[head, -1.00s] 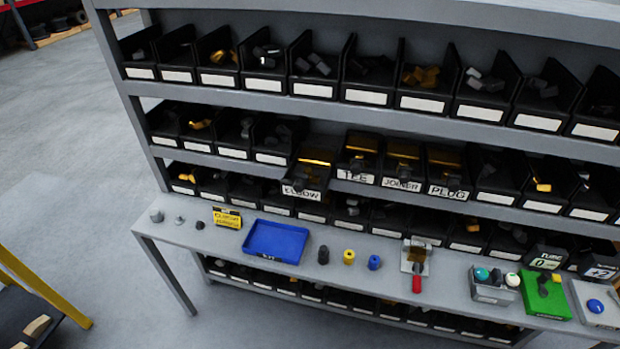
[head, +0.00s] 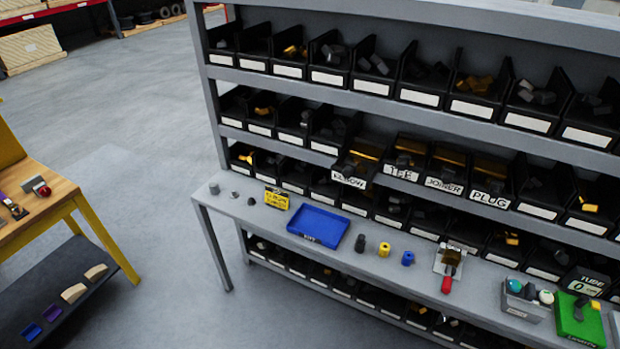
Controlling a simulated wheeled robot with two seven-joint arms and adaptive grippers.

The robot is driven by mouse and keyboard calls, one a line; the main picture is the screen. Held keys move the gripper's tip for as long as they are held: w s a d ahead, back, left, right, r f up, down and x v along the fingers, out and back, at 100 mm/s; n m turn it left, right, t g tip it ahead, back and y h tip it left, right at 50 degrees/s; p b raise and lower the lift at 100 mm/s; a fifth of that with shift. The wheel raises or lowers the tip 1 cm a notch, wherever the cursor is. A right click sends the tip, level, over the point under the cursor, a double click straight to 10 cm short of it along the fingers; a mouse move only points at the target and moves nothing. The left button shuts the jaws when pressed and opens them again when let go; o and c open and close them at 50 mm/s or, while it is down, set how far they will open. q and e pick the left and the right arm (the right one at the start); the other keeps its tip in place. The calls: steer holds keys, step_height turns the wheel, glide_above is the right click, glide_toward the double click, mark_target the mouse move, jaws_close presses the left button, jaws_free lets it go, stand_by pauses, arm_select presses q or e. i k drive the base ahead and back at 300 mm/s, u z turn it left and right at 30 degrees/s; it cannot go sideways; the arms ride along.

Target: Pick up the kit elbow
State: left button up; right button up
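The elbow bin (head: 351,180) sticks out from the shelf rack, its front label blurred now but readable as ELBOW in the earlier view. Dark shapes show at its mouth, but I cannot make out a single elbow. The blue tray (head: 318,226) lies on the bench below it, looks empty and has a small unclear label on its front edge. Neither of my grippers is in view.
Bins marked TEE (head: 403,172), JOINER (head: 443,184) and PLUG (head: 488,196) stand right of the elbow bin. A black cylinder (head: 360,243), a yellow one (head: 384,249) and a blue one (head: 408,258) stand on the bench. A wooden table (head: 50,195) is at left; open floor lies between.

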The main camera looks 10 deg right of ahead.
mark_target(362, 169)
steer(key=u, duration=0.7)
steer(key=i, duration=0.75)
steer(key=z, duration=0.7)
